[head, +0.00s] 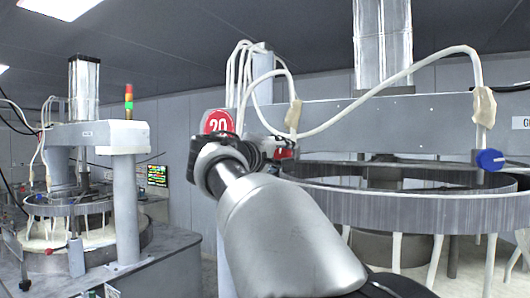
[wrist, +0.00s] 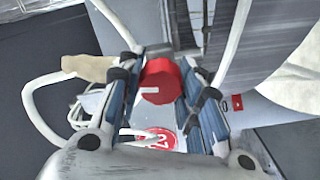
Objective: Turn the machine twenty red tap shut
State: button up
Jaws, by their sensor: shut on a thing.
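The red tap (wrist: 160,82) is a round red knob with a white mark on its face. In the wrist view it sits between the two fingers of my gripper (wrist: 163,78), which is shut on it. In the head view my gripper (head: 258,152) is at the machine's column, and only a small red part of the tap (head: 285,153) shows beside it. A round red sign with 20 (head: 217,121) is just above and left of the gripper; it also shows in the wrist view (wrist: 156,138). My arm hides most of the tap in the head view.
White hoses (head: 385,85) loop close above the gripper. A large ring-shaped platen (head: 410,208) stands to the right, with a blue tap (head: 490,160) above its far right. Another machine (head: 125,190) with a signal light (head: 129,98) stands at left.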

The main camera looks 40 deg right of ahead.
jog(key=shift+n, duration=0.7)
jog(key=o, duration=1.1)
jog(key=v, duration=1.2)
